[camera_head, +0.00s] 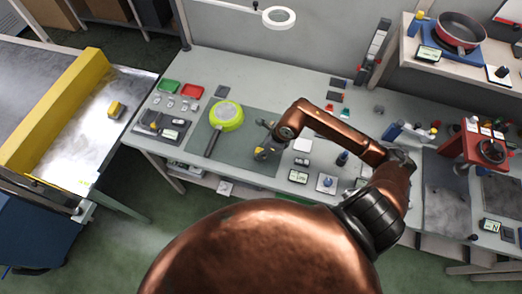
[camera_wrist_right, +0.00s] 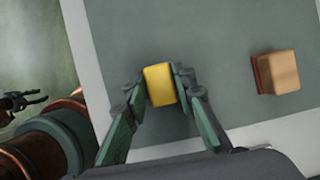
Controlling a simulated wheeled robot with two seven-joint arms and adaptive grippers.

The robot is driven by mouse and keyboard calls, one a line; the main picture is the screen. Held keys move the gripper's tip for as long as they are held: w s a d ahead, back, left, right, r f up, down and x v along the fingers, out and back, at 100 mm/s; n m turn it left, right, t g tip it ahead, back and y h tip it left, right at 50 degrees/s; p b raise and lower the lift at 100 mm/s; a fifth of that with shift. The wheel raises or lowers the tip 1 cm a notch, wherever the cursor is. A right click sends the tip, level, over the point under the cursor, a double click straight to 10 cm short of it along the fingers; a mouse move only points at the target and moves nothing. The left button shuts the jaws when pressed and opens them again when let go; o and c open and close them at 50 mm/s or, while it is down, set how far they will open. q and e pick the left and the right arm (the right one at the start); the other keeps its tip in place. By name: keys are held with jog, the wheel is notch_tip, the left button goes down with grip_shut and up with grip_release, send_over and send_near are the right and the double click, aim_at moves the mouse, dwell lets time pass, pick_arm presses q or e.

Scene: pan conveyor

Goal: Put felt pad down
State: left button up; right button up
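My right gripper (camera_wrist_right: 160,83) has its two fingers against opposite sides of a small yellow block (camera_wrist_right: 160,85), which appears to be the felt pad. In the head view the right gripper (camera_head: 265,144) is over the front part of the grey-green mat (camera_head: 243,136), with the yellow block (camera_head: 260,154) at its fingertips. I cannot tell whether the block touches the mat. A tan block with a brown side (camera_wrist_right: 277,73) lies apart, to the right in the wrist view. My left gripper (camera_wrist_right: 24,102) shows at that view's left edge, empty, with its fingers apart.
A lime-green pan (camera_head: 226,115) lies on the mat's left part. A conveyor with a yellow rail (camera_head: 55,110) is at far left. A red stand (camera_head: 472,148) is at right.

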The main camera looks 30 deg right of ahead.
jog(key=o, duration=0.5)
jog(key=v, duration=1.2)
jog(key=shift+r, duration=0.1)
